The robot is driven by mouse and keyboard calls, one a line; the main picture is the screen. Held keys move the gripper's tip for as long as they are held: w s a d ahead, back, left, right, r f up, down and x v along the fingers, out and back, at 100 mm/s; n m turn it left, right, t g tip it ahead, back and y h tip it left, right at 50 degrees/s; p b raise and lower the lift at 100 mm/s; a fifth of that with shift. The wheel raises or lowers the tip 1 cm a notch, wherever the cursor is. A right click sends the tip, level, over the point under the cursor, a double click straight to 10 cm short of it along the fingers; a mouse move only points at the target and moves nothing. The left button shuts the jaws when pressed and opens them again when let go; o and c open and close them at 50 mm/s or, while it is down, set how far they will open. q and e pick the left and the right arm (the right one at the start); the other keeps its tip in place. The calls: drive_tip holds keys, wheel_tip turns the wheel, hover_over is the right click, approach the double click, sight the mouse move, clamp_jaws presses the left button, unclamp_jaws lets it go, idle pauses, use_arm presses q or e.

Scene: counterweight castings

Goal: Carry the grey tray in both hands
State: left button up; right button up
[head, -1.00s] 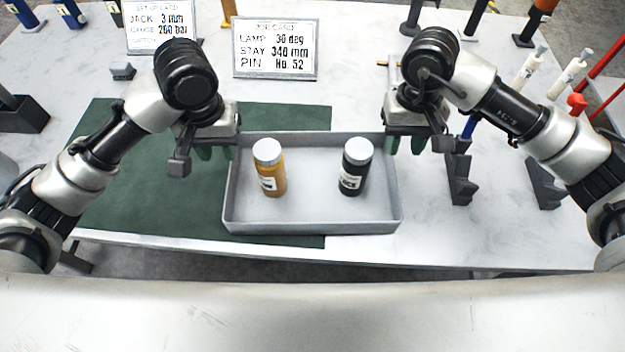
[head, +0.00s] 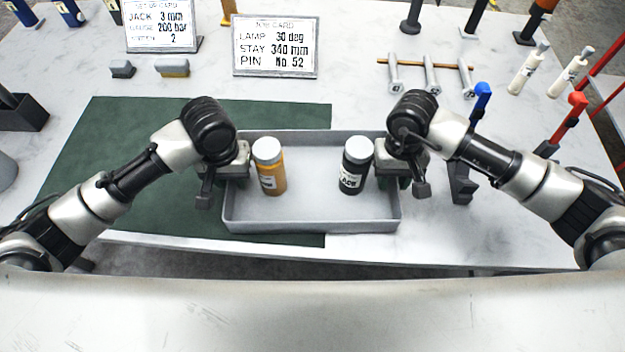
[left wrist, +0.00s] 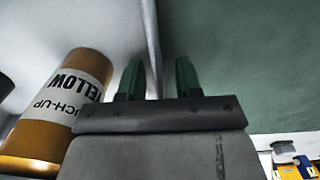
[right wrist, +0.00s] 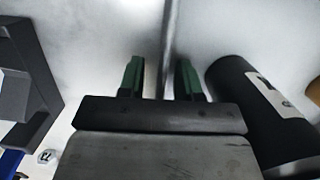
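The grey tray (head: 312,226) lies on the table, its left part over a dark green mat. It holds a yellow-labelled bottle (head: 271,180) with a white cap and a black bottle (head: 351,182) with a grey-white cap, both upright. My left gripper (left wrist: 158,75) is open, with its green fingers either side of the tray's left wall and gaps to it. My right gripper (right wrist: 160,75) is open in the same way around the right wall. In the head view the hands mostly hide the fingertips.
The green mat (head: 130,160) spreads to the left. Right of the tray stand dark holders (head: 461,185) with blue-handled and red-handled tools. Two cards (head: 275,47), small blocks (head: 172,67) and a rack of bolts (head: 430,75) stand behind. Table between cards and tray is clear.

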use_arm(q)
clamp_jaws()
use_arm(e)
clamp_jaws()
use_arm(q)
drive_tip(key=shift+r, duration=0.1)
use_arm(e)
drive_tip(key=shift+r, duration=0.1)
